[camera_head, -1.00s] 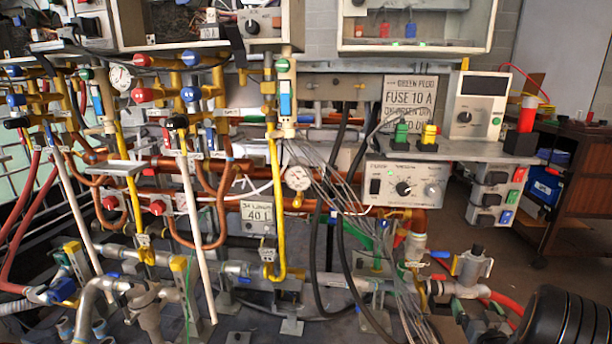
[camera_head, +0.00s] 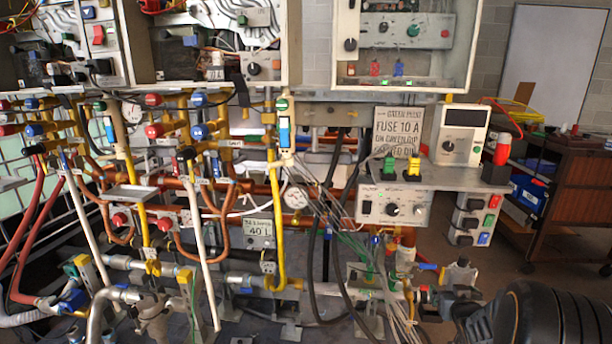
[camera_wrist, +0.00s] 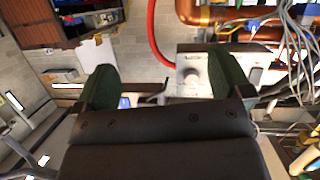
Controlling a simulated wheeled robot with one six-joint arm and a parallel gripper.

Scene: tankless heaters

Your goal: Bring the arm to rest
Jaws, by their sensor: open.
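My gripper (camera_wrist: 165,80) shows in the wrist view with two green fingertips spread apart. It is open, with nothing between the fingers. Beyond the fingers are a pale box with a knob (camera_wrist: 193,76) and a red hose (camera_wrist: 152,30); I see no contact with them. In the head view, a black ribbed part of my arm (camera_head: 560,315) fills the bottom right corner. The gripper's fingertips cannot be made out there.
A heater rig with copper pipes (camera_head: 250,188), yellow pipes and loose grey cables (camera_head: 375,265) fills the left and middle. A shelf (camera_head: 440,177) holds a meter (camera_head: 461,135). A wooden cabinet (camera_head: 585,190) stands at right, with bare floor before it.

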